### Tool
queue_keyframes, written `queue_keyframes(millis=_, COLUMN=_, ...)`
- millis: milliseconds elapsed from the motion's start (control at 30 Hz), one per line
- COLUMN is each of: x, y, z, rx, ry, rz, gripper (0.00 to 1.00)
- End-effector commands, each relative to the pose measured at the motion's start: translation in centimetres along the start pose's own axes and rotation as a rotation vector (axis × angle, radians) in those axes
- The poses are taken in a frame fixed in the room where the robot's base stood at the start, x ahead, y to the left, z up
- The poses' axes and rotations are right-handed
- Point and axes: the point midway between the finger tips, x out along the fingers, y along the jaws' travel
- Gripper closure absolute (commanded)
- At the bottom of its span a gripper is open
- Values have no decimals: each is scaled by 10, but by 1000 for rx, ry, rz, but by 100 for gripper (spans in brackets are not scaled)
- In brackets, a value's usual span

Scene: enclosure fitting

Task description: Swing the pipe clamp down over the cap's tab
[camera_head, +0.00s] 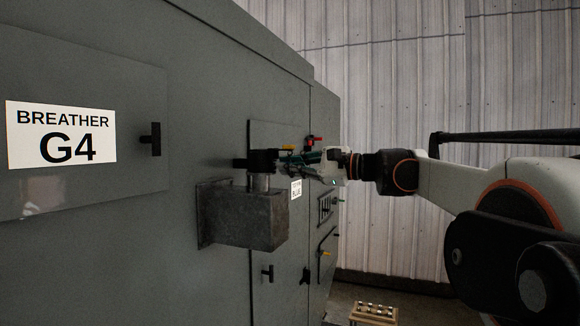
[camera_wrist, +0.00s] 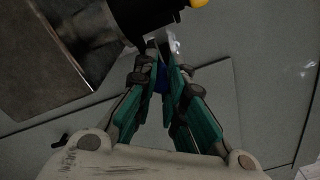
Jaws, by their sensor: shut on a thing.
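A black fitting (camera_head: 264,160) sits on a short pipe (camera_head: 261,182) above a grey metal box on the cabinet wall. In the wrist view the black fitting (camera_wrist: 146,16) is at the top, just beyond the fingertips. My gripper (camera_head: 290,158) is at its right side, and its teal fingers (camera_wrist: 161,72) are closed on a small piece, seen as a grey edge with some blue, that I take to be part of the pipe clamp. The fingers largely hide this piece. I cannot tell the clamp's angle or make out the cap's tab.
The grey box (camera_head: 245,218) juts from the cabinet (camera_head: 110,260) below the fitting. A yellow part (camera_head: 288,147) and a red part (camera_head: 313,139) are close by. Black handles (camera_head: 267,273) stick out of the cabinet. A small rack (camera_head: 374,313) stands on the floor, lower right.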

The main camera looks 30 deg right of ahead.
Motion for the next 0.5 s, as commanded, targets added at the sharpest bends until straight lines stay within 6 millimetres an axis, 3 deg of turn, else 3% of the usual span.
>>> queue_keyframes(millis=500, x=0, y=2, z=-1, rx=-46, ry=1, rz=2, gripper=100)
